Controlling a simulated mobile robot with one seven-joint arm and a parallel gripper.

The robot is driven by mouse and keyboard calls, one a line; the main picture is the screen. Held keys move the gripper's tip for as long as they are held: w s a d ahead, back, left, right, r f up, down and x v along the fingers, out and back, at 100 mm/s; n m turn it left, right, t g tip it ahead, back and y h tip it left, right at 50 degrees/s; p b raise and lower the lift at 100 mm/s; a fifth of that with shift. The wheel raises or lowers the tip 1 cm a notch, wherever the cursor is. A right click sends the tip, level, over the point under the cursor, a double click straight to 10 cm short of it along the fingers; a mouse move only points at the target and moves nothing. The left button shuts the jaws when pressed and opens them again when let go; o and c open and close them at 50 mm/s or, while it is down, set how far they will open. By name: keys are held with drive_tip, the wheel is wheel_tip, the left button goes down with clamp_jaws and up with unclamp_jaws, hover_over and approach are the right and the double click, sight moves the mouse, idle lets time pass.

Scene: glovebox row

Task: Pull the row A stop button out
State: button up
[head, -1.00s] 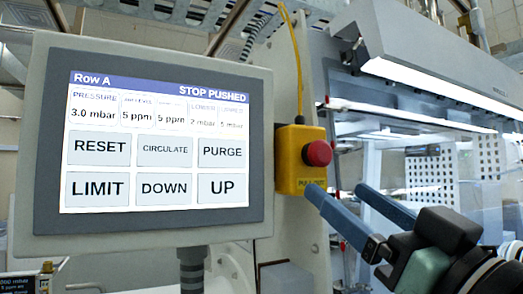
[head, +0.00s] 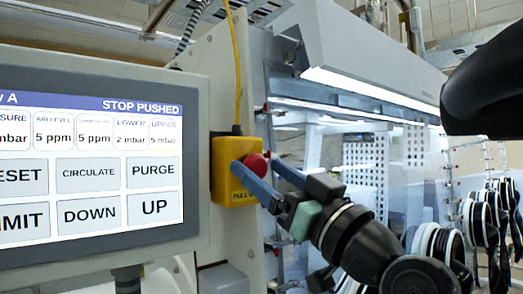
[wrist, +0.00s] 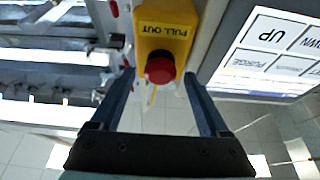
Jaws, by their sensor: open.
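The red stop button (head: 257,163) sits on a yellow box (head: 226,148) marked "PULL OUT" beside the touch panel. The panel (head: 85,160) reads "STOP PUSHED". My gripper (head: 256,163) is open, with one blue finger at each side of the button in the head view; the near finger covers part of the button and box. In the wrist view, the button (wrist: 160,68) lies between the lines of the two fingers, at about tip level (wrist: 158,75). I cannot tell how deep the tips reach, and no contact is clear.
A yellow cable (head: 235,70) runs up from the box. The glovebox with its window and lit hood (head: 370,85) stands behind and to the right. Black glove ports (head: 440,245) line the right side. My dark arm link fills the upper right.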

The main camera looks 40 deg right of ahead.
drive_tip(key=shift+w+r, duration=0.2)
drive_tip(key=shift+w, duration=0.35)
clamp_jaws()
